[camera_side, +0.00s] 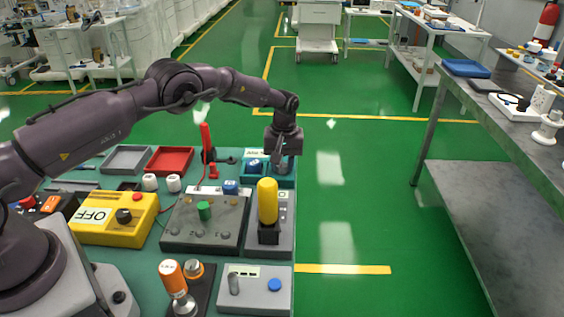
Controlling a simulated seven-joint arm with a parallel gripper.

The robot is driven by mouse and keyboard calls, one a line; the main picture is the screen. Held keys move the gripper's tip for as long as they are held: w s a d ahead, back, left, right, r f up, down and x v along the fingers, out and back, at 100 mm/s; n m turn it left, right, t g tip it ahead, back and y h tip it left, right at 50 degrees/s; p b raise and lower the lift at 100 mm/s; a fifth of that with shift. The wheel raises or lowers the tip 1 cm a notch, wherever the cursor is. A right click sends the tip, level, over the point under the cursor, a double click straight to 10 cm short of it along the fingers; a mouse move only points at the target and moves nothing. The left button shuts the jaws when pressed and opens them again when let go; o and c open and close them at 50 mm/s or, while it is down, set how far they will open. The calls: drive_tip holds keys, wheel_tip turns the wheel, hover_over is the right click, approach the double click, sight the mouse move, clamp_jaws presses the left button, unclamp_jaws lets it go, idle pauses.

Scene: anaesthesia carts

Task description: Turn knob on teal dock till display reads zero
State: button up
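The teal dock (286,182) sits at the back right corner of the bench. A blue part (254,165) shows on its left side. My gripper (281,164) points down over the right part of the dock, and its fingers are too small and dark to tell whether they are open or shut. I cannot read any display on the dock.
In front of the dock stand a yellow upright handle (267,201) and a grey box with a green knob (205,212). A red lever (206,140) rises to the left.

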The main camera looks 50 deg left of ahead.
sight(284, 165)
drive_tip(key=shift+m, duration=2.5)
drive_tip(key=o, duration=0.9)
drive_tip(key=r, duration=1.3)
drive_tip(key=shift+w+d, duration=0.15)
drive_tip(key=shift+d, duration=0.15)
